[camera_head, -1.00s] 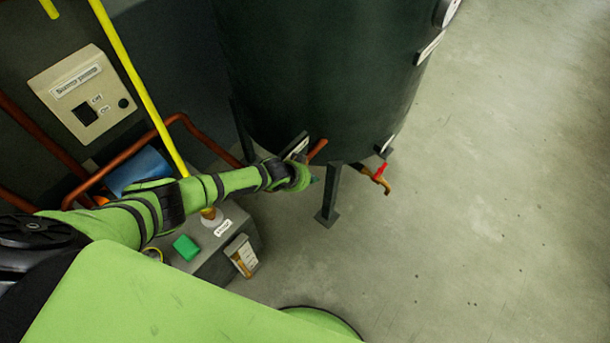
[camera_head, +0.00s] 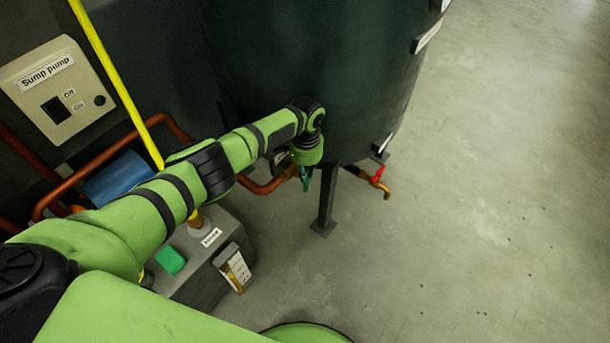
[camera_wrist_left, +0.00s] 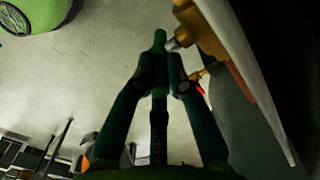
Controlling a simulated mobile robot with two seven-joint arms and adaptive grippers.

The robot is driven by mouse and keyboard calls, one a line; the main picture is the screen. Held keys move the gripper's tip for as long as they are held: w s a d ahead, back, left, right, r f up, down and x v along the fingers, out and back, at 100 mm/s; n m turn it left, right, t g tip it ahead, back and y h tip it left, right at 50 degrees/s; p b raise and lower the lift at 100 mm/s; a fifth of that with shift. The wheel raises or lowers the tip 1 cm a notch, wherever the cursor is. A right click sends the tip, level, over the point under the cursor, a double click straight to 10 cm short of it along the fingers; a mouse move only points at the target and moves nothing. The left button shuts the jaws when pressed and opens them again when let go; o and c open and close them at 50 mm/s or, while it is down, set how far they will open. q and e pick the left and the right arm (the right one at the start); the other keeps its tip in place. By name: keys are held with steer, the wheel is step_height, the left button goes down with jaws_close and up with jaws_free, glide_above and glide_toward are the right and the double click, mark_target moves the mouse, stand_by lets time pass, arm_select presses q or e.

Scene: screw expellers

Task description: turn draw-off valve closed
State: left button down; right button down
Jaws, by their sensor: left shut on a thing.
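A brass valve (camera_wrist_left: 205,38) on the pipe under the dark tank fills the upper right of the left wrist view. Its short stem points at a dark green handle (camera_wrist_left: 160,38), which sticks out beyond my fingertips. My left gripper (camera_wrist_left: 160,72) is shut on this handle. In the head view the left gripper (camera_head: 306,177) points down beside the tank's lower edge, and my wrist hides most of the valve. A separate brass tap with a red handle (camera_head: 378,174) sits to the right, apart from the gripper. My right gripper is not in view.
The dark tank (camera_head: 300,70) stands on legs (camera_head: 325,207) just right of the gripper. A copper pipe (camera_head: 265,187) runs left below it. A sump pump panel (camera_head: 57,90), yellow pipe (camera_head: 115,80) and grey box (camera_head: 205,285) are left. Floor at right is clear.

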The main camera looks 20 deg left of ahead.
arm_select(q)
steer(key=shift+f, duration=0.1)
stand_by(0.3)
steer(key=c, duration=1.2)
jaws_free()
step_height(320, 180, up, 12)
steer(key=shift+w+r, duration=0.1)
